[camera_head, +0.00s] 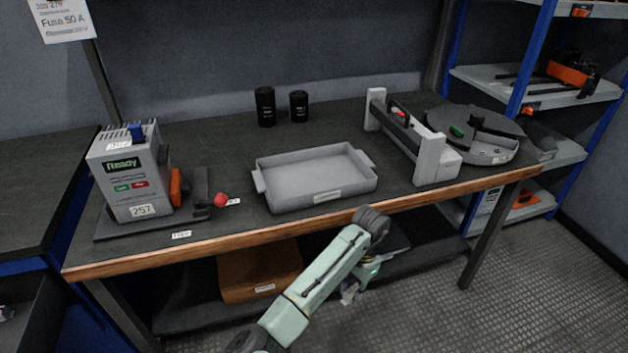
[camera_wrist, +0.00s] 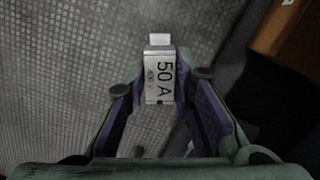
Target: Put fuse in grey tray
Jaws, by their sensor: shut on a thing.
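The fuse (camera_wrist: 160,80) is a light block marked "50 A" in the wrist view. My gripper (camera_wrist: 160,92) is shut on it, with a finger on each side. In the head view my gripper (camera_head: 352,290) hangs low in front of the workbench, below the tabletop edge; the fuse is too small to make out there. The grey tray (camera_head: 284,204) lies on the middle of the bench near its front edge. It is shallow, has a handle at each end, and looks empty. My gripper is below and in front of it, apart from it.
The workbench's wooden front edge (camera_head: 300,227) lies between my gripper and the tray. A device marked "Ready" (camera_head: 128,175) stands left of the tray. A grey fixture (camera_head: 430,158) and a round disc (camera_head: 480,140) are at right. Black cylinders (camera_head: 265,107) stand behind. An orange-brown box (camera_head: 258,275) sits below.

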